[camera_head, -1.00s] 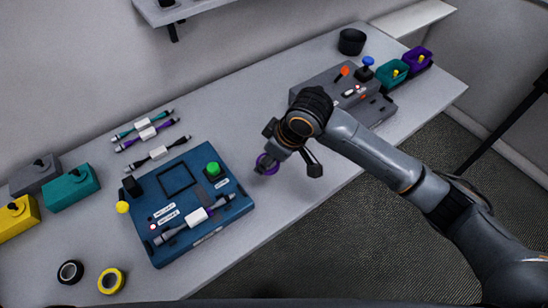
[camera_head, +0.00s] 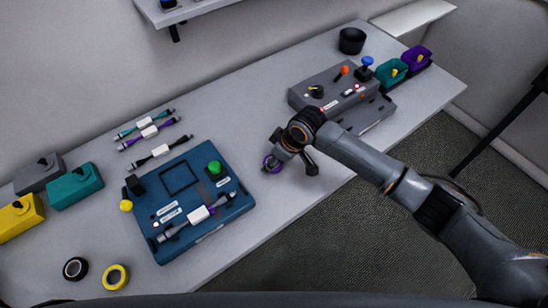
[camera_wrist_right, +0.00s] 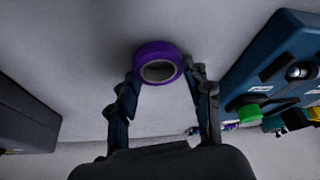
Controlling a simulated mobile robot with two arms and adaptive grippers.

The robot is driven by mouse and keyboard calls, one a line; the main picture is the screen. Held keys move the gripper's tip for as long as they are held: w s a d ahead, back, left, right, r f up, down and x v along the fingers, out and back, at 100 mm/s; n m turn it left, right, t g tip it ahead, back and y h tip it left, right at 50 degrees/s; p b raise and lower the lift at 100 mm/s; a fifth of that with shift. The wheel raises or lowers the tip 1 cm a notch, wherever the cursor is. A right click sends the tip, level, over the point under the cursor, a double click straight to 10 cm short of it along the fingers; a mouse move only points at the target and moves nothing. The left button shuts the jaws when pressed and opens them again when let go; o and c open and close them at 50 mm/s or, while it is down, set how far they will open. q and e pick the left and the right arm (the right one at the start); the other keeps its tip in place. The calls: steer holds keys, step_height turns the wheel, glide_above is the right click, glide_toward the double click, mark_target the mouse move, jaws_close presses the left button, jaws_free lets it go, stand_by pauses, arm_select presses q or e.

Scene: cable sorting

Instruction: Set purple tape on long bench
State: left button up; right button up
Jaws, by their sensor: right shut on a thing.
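The purple tape (camera_head: 271,164) is a small ring at the tip of my right gripper (camera_head: 277,158), over the middle of the long bench (camera_head: 247,110). In the right wrist view the purple tape (camera_wrist_right: 158,64) sits between the fingers of my right gripper (camera_wrist_right: 160,78), which is shut on it. The grey bench top lies behind it. I cannot tell whether the tape touches the bench. My left gripper is not in view.
A blue test board (camera_head: 188,193) with a green button is left of the tape. A grey control box (camera_head: 338,88) stands to the right. Black tape (camera_head: 75,269) and yellow tape (camera_head: 116,277) lie front left. Several cables (camera_head: 149,133) lie behind. Bench between board and box is clear.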

steer(key=shift+f, duration=0.2)
steer(key=o, duration=1)
steer(key=shift+o, duration=0.2)
steer(key=shift+r, duration=0.1)
steer(key=shift+r, duration=0.2)
steer(key=b+v, duration=0.1)
steer(key=v, duration=1.1)
steer(key=shift+s+a+f, duration=0.1)
